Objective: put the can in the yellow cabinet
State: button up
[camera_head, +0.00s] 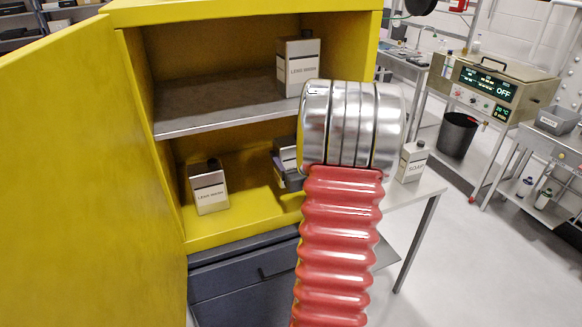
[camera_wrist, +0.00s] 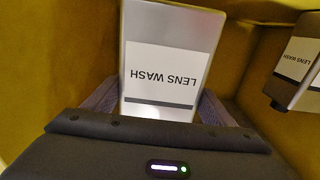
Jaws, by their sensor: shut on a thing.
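The yellow cabinet (camera_head: 150,14) stands open, its door swung out to the left. My gripper (camera_wrist: 158,104) is shut on a pale can (camera_wrist: 160,22) labelled LENS WASH, which reads upside down in the wrist view. Yellow walls surround the held can there. In the head view, my silver and red arm hides most of my gripper (camera_head: 291,183) and the can, at the lower compartment's right side. Whether the can's base touches the cabinet floor is hidden.
A LENS WASH can (camera_head: 209,190) stands in the lower compartment at left. Another (camera_head: 299,68) stands on the grey upper shelf (camera_head: 215,103). A SOAP can (camera_head: 412,162) stands on the table outside, at right. Yellow floor (camera_head: 250,208) between the lower cans is clear.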

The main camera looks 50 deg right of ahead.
aim_at(292, 166)
jog(key=shift+r, duration=0.1)
jog(key=shift+f, duration=2.1)
jog(key=o, duration=1.8)
jog(key=shift+f, duration=0.15)
jog(key=shift+c, duration=0.2)
jog(key=v, duration=1.2)
jog(key=shift+s, duration=0.1)
